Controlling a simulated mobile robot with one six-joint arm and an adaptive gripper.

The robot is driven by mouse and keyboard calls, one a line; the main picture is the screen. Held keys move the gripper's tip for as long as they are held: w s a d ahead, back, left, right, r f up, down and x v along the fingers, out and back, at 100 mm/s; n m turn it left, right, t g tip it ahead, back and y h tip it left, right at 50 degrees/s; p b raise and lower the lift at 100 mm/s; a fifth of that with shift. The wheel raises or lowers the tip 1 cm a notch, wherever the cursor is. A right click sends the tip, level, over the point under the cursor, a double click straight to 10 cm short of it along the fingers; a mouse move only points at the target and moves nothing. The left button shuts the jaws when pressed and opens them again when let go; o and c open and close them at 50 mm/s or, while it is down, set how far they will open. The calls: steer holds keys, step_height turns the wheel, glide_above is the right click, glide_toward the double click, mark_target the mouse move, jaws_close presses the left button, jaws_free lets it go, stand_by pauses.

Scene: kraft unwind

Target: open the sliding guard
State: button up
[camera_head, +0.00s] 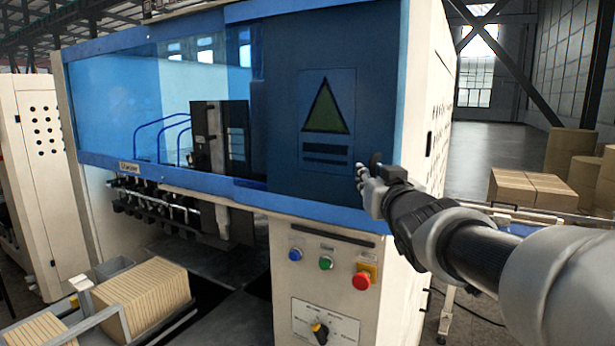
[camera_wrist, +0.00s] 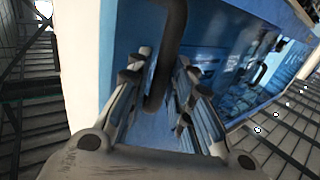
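The sliding guard (camera_head: 285,165) is a dark blue panel with a yellow-green warning triangle, at the right end of the machine front. A blue-tinted clear window (camera_head: 110,100) lies to its left. A dark handle (camera_head: 376,160) sticks out near the panel's lower right edge. In the wrist view the handle (camera_wrist: 172,45) is a bent dark bar running down between my fingers. My gripper (camera_head: 368,180) is at the handle, and its fingers (camera_wrist: 160,100) are spread on both sides of the bar. Gaps show between bar and fingers; contact cannot be told.
Below the guard is a white control panel (camera_head: 345,265) with blue, green and red buttons and a rotary switch. Boxes (camera_head: 530,187) and brown rolls (camera_head: 570,150) stand at the right, behind my arm.

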steer(key=s, duration=1.2)
steer(key=s+d+f+m+g+h+b, duration=0.1)
steer(key=s+f+g+b, duration=0.35)
steer(key=f, duration=0.85)
steer(key=s+d+f+m+g+h+b, duration=0.15)
steer(key=s+f+b, duration=0.5)
steer(key=f, duration=0.65)
steer(key=s+a+f+g+b, duration=0.2)
steer(key=s+f+b, duration=0.1)
steer(key=f, duration=0.4)
steer(key=s+a+f+n+g+y+b, duration=0.1)
steer(key=s+a+f+g+b, duration=0.1)
steer(key=s+f, duration=0.4)
steer(key=s+a+f+n+g+y+b, duration=0.1)
steer(key=s+f+b, duration=0.4)
steer(key=f, duration=0.5)
steer(key=shift+a+g, duration=0.8)
steer(key=shift+g, duration=0.4)
steer(key=shift+s+n+y, duration=0.1)
steer(key=shift+n+y, duration=0.15)
